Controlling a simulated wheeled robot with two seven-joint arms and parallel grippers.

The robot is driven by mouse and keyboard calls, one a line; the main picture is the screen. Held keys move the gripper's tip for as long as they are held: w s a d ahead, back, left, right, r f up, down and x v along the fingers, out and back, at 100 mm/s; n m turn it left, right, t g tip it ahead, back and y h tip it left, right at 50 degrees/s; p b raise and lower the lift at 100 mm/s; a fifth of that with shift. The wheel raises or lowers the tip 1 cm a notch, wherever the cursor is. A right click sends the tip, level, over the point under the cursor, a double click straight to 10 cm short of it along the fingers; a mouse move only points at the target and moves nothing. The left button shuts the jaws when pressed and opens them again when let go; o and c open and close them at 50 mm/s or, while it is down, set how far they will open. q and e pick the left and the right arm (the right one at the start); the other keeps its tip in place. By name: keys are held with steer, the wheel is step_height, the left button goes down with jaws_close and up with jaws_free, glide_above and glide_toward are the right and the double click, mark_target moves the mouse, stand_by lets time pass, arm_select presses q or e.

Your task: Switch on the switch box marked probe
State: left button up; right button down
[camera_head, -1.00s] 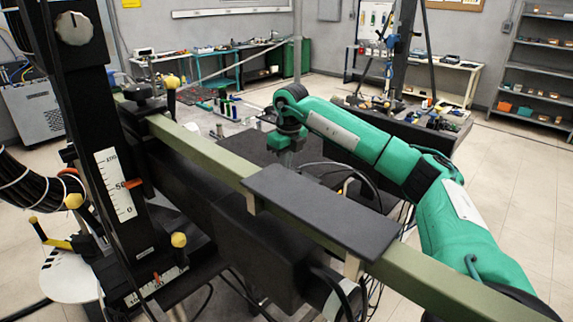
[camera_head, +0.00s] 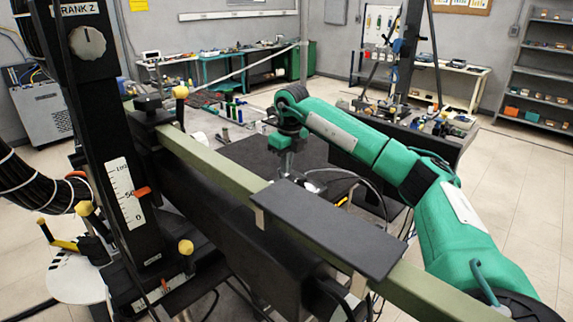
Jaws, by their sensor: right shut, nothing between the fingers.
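My right arm is green and reaches in from the right over the far side of the long olive beam (camera_head: 225,163). Its right gripper (camera_head: 288,170) points down just behind the beam. The gripper is shut, and I see nothing in it. Its fingertips are partly hidden by the beam and the black plate (camera_head: 325,228). I cannot make out a switch box marked probe. A small bright metallic part (camera_head: 318,178) and a small yellow piece (camera_head: 342,201) show behind the beam, too small to identify. My left gripper is not in view.
A black column with a white scale (camera_head: 126,195), an orange pointer and a dial (camera_head: 88,42) stands at left, with yellow-knobbed levers (camera_head: 186,248). Cables loop behind the black plate. A dark tabletop (camera_head: 262,153) lies beyond the beam. Benches and a shelf (camera_head: 540,75) stand farther back.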

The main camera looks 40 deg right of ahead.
steer(key=shift+r, duration=0.4)
steer(key=shift+f, duration=0.1)
